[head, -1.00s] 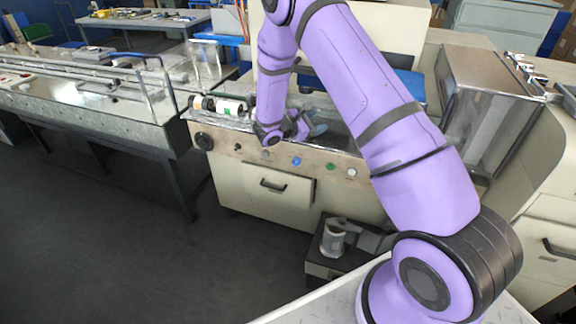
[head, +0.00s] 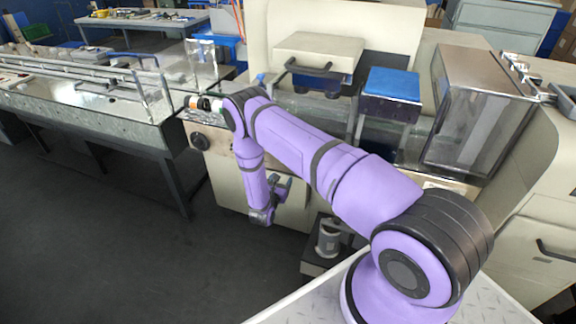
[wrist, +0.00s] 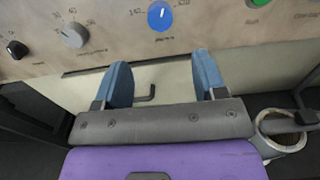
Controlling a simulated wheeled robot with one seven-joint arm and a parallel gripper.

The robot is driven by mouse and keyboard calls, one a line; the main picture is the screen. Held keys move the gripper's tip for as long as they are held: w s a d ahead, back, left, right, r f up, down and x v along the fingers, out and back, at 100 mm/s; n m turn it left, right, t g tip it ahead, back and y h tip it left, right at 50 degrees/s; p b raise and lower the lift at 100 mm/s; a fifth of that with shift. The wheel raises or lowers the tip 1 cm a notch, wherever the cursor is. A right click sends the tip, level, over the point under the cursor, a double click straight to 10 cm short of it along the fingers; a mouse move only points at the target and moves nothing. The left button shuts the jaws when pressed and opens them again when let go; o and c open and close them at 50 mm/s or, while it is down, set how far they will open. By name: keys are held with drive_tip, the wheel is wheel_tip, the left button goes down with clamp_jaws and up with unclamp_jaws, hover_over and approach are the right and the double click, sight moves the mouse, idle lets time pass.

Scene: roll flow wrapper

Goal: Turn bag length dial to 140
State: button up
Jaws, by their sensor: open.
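The blue dial (wrist: 160,15) is on the panel at the top of the wrist view, with 140 printed at its left and another number at its right. A small pale mark shows on its face, but I cannot tell for sure where it points. My gripper (wrist: 162,72) is open and empty, its two blue fingers apart below the dial and not touching it. In the head view my gripper (head: 281,190) hangs low in front of the machine's drawer. My arm hides most of the control panel there.
A grey dial (wrist: 74,35) and a black knob (wrist: 17,49) are left of the blue dial; a green button (wrist: 258,2) is right. A drawer handle (wrist: 150,93) shows between my fingers. A roll (head: 328,240) stands low at the right. Open floor (head: 130,240) lies left.

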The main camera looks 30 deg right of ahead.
drive_tip(key=x, duration=1)
drive_tip(key=shift+w+d, duration=0.1)
drive_tip(key=c, duration=0.9)
drive_tip(key=shift+c, duration=0.2)
drive_tip(key=shift+n, duration=0.4)
drive_tip(key=shift+r+n, duration=0.15)
drive_tip(key=shift+n, duration=9.35)
